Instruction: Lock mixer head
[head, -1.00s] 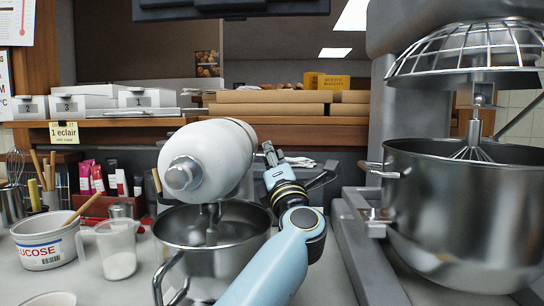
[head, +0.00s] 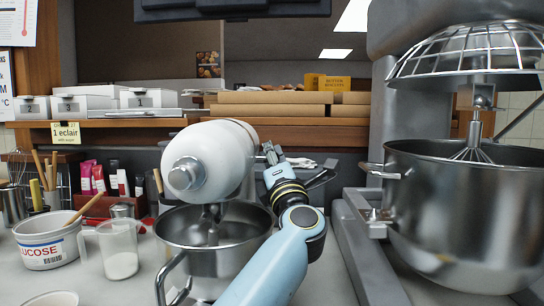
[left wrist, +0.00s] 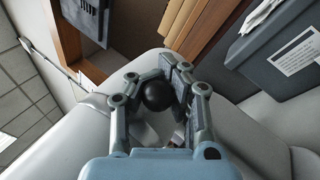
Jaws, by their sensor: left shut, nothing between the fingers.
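The white stand mixer's head (head: 212,160) is over a steel bowl (head: 200,226), with its beater hanging into the bowl. I cannot tell whether the head is fully level. My left gripper (head: 268,152) is beside the head, on its right. Nothing is gripped, and I cannot tell whether the fingers touch the knob. The knob is hidden in the head view. My right gripper is out of view.
A large steel mixer bowl (head: 460,215) with a wire guard (head: 470,50) stands close on the right. A glucose tub (head: 45,252) and a clear jug (head: 118,255) stand at left. Boxes (head: 270,105) line the shelf behind.

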